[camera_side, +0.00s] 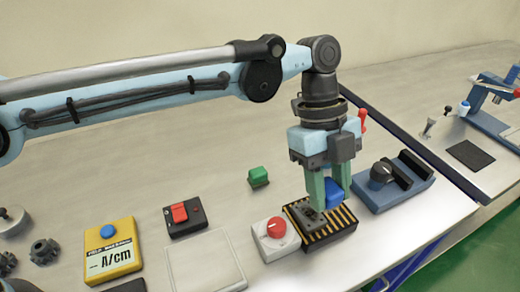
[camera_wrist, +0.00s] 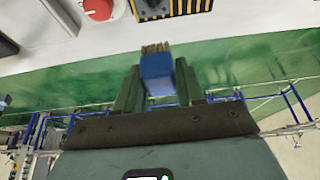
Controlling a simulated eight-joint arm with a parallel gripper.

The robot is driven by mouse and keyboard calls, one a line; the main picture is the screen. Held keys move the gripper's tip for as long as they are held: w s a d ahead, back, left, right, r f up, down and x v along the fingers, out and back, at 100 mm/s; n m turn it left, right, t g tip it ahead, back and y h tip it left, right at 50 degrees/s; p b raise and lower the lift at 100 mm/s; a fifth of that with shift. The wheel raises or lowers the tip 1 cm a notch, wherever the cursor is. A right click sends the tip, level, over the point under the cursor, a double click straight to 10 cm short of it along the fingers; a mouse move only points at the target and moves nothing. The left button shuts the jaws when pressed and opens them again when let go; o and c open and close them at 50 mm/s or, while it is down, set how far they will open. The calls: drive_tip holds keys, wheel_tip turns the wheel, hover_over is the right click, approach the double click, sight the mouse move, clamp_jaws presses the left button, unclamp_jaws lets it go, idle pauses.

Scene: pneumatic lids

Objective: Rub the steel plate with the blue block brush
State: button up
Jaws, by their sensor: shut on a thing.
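The blue block brush (camera_side: 333,193) is between the green fingers of my gripper (camera_side: 330,188), which is shut on it. In the wrist view the brush (camera_wrist: 157,76) has a blue body with short tan bristles pointing away from the camera. In the side view its lower end is hidden by a finger and the switch unit. A pale, flat square with a thin raised outline (camera_side: 205,262), seemingly the steel plate, lies on the table at the lower middle, left of my gripper. Nothing lies on it.
A switch unit on a striped yellow-black base (camera_side: 341,222) is just below my gripper. A red-knob box (camera_side: 275,238) stands between it and the plate. Nearby are a red switch (camera_side: 184,216), a yellow meter (camera_side: 111,248), a green block (camera_side: 258,176) and a blue-based knob unit (camera_side: 392,184).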

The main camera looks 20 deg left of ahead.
sight(305, 208)
drive_tip(key=shift+f, duration=3.05)
drive_tip(key=shift+w+a+f, duration=0.3)
drive_tip(key=shift+w+f, duration=0.1)
drive_tip(key=shift+f, duration=0.35)
drive_tip(key=shift+c, duration=0.4)
drive_tip(key=shift+w+a, duration=1.85)
drive_tip(key=shift+s+d, duration=2.25)
drive_tip(key=shift+s, duration=0.05)
drive_tip(key=shift+w+a+r, duration=0.1)
drive_tip(key=shift+r, duration=4.05)
